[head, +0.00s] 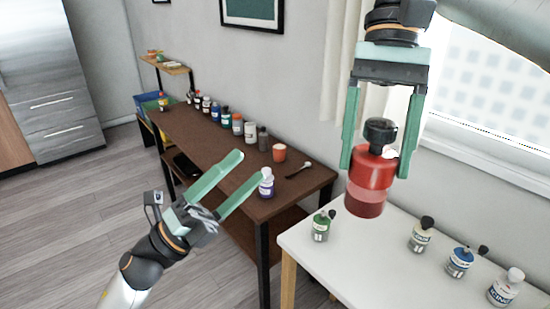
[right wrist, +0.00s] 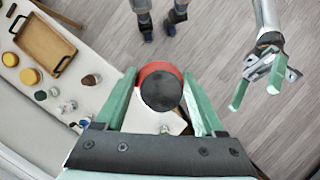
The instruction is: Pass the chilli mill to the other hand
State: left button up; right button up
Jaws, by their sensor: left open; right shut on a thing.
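The chilli mill (head: 370,182) is a red, partly see-through jar with a black knob on top. My right gripper (head: 376,170) points down and is shut on the mill, its green fingers on either side, holding it upright above the white table's far-left corner. In the right wrist view the mill (right wrist: 160,90) shows from above, its dark top between the fingers. My left gripper (head: 252,165) is open and empty, to the left of and apart from the mill. It also shows at the upper right of the right wrist view (right wrist: 254,100).
The white table (head: 375,265) bears several small jars, and a wooden tray (right wrist: 45,48) in the right wrist view. The floor at left is clear.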

aim_at(370, 161)
pick_arm(q)
jog(key=s+d+r+m+g+y, duration=0.25)
jog(key=m+g, duration=0.35)
jog(key=m, duration=0.4)
jog(key=s+d+r+m+g+y, duration=0.1)
jog(key=s+d+r+m+g, duration=0.25)
jog(key=m+g, duration=0.45)
jog(key=d, duration=0.3)
jog(key=d+m+t, duration=0.1)
jog(key=d, duration=0.3)
jog(key=d+m, duration=0.1)
jog(key=d, duration=0.3)
jog(key=shift+s+d+r+t+y, duration=0.15)
jog(key=shift+s+r+t+y, duration=0.1)
jog(key=shift+s+r+t, duration=0.15)
jog(key=shift+w, duration=0.1)
jog(key=c, duration=1.4)
jog(key=shift+c, duration=0.3)
pick_arm(e)
jog(key=o, duration=1.5)
jog(key=shift+c, duration=0.2)
pick_arm(q)
jog(key=shift+w, duration=0.1)
